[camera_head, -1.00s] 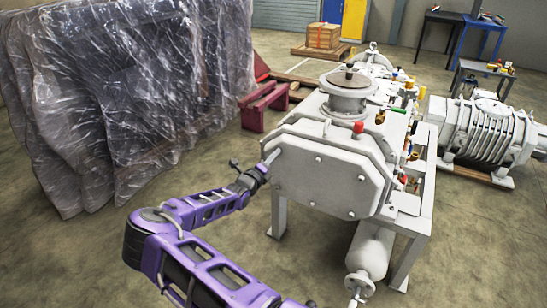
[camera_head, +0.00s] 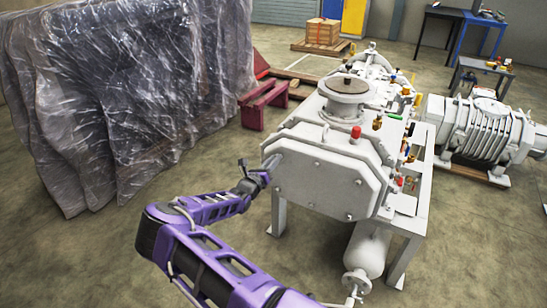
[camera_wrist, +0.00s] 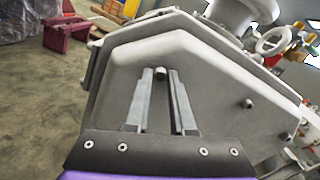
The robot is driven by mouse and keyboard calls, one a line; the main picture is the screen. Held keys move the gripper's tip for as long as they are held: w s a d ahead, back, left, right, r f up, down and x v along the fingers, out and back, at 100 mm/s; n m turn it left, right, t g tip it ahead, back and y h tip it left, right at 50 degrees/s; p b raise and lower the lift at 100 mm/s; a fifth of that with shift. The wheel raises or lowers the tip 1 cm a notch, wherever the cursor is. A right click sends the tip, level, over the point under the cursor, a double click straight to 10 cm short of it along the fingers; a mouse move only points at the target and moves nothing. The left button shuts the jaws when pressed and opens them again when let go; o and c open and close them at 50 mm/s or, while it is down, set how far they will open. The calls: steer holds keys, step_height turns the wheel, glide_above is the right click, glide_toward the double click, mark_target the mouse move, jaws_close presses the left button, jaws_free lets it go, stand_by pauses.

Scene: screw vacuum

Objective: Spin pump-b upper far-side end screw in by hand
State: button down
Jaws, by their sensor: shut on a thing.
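The grey pump (camera_head: 335,140) stands on a frame, with its flat, many-sided end plate (camera_head: 320,182) towards me. My gripper (camera_head: 272,163) is at the upper left part of this plate. In the wrist view, the two fingers of my gripper (camera_wrist: 160,76) point at the plate and are shut on a small screw (camera_wrist: 160,71) at their tips. The screw's head shows between the tips. Its shank and hole are hidden, so I cannot tell how deep it sits. Other screw heads show on the plate (camera_wrist: 200,75), such as one to the right (camera_wrist: 248,103).
A plastic-wrapped load (camera_head: 130,90) stands at the left. A red stand (camera_head: 265,103) is behind my gripper. A second ribbed pump (camera_head: 485,130) sits on a pallet at the right. A grey cylinder (camera_head: 367,250) hangs below the frame. The floor at front left is clear.

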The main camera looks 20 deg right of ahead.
steer(key=m+p, duration=0.4)
steer(key=m, duration=0.9)
steer(key=shift+s+f+p, duration=0.1)
steer(key=shift+p, duration=0.3)
steer(key=shift+f+m, duration=0.1)
steer(key=shift+m, duration=0.2)
steer(key=c, duration=0.8)
jaws_free()
steer(key=shift+o, duration=0.2)
steer(key=v, duration=1.7)
steer(key=shift+s+p, duration=0.2)
steer(key=shift+p, duration=0.1)
steer(key=shift+a, duration=0.15)
